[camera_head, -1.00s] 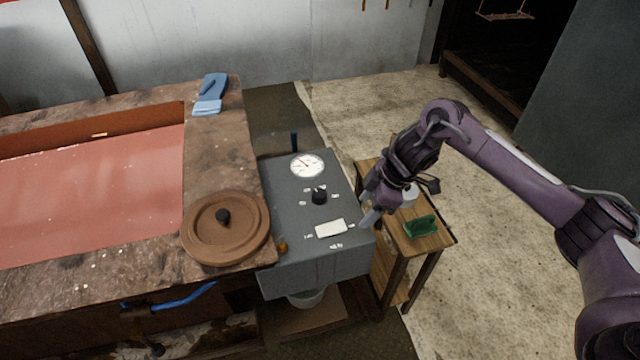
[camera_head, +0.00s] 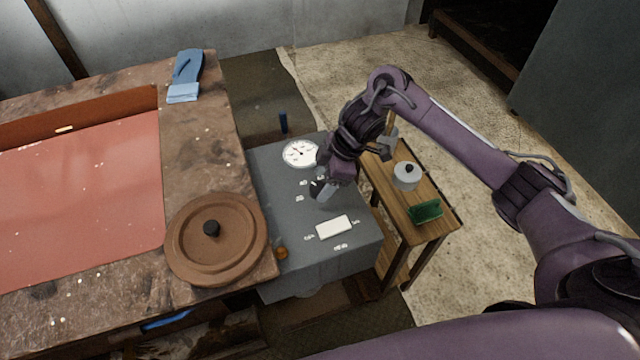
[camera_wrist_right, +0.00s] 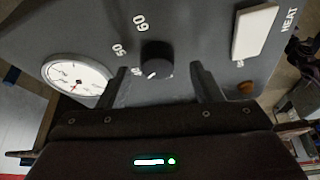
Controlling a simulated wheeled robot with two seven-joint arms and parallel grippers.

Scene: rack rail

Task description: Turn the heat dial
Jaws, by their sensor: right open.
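The black round dial (camera_head: 315,188) is on top of the grey control box (camera_head: 280,215), partly hidden by my right gripper in the head view. In the right wrist view the dial (camera_wrist_right: 157,58) shows a white pointer mark and numbers around it. My right gripper (camera_head: 323,190) is open, pointing down at the box. In the wrist view its two fingers (camera_wrist_right: 163,88) stand to either side of the dial, with gaps; I cannot tell whether they touch it. A white rectangular switch (camera_head: 334,227) sits nearer the box's front; the word HEAT is printed beside it (camera_wrist_right: 255,32). My left gripper is not in view.
A round white gauge (camera_head: 299,153) and an orange lamp (camera_head: 281,253) are on the box. To the left is a worn bench with a brown lidded pot (camera_head: 217,240) and blue glove (camera_head: 186,75). A wooden stand (camera_head: 436,205) at right holds a small pot (camera_head: 406,176) and green object (camera_head: 427,211).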

